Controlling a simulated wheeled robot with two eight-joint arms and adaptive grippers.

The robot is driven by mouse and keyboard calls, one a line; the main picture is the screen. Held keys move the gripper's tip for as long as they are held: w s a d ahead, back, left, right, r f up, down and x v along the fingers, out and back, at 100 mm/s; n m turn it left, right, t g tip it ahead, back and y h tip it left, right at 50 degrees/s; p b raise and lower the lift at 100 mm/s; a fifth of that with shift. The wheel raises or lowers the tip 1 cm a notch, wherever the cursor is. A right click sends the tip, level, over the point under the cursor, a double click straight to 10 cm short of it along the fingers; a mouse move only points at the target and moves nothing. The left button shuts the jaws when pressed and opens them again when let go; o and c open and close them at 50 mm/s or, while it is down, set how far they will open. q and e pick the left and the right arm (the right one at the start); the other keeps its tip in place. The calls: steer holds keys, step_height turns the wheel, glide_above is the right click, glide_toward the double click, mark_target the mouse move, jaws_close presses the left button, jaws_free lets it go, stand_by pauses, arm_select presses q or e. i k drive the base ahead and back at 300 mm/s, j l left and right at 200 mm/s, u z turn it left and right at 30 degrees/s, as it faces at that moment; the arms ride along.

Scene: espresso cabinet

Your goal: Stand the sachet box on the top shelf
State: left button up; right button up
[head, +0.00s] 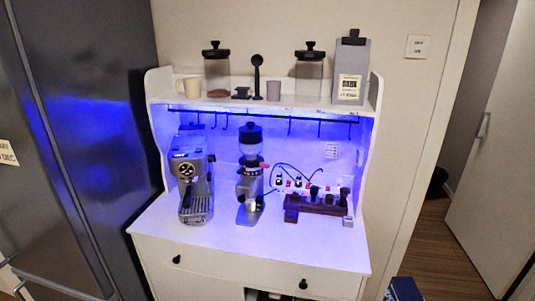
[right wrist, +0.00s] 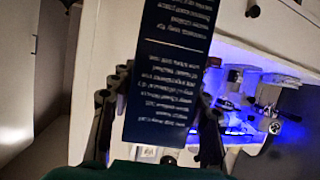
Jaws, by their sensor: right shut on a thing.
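The sachet box is a dark navy box with white printed text, close up in the right wrist view (right wrist: 168,85). My right gripper (right wrist: 165,98) is shut on it, with one dark finger on each side. In the head view, the blue top of the box (head: 403,289) shows at the bottom edge, in front and right of the cabinet. The box is apart from the top shelf (head: 230,103), which spans the white cabinet's upper part. My left gripper is not in view.
An espresso machine (head: 190,180) and a grinder (head: 250,180) stand below. Side panels bound the shelf.

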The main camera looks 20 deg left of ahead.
mark_target(176, 95)
steer(key=j+u, duration=0.15)
steer(key=u, duration=0.3)
steer(key=j+u, duration=0.15)
steer(key=u, duration=0.35)
steer(key=i+j+u, duration=0.1)
steer(key=u, duration=0.35)
steer(key=j+u, duration=0.1)
steer(key=u, duration=0.35)
steer(key=i, duration=0.05)
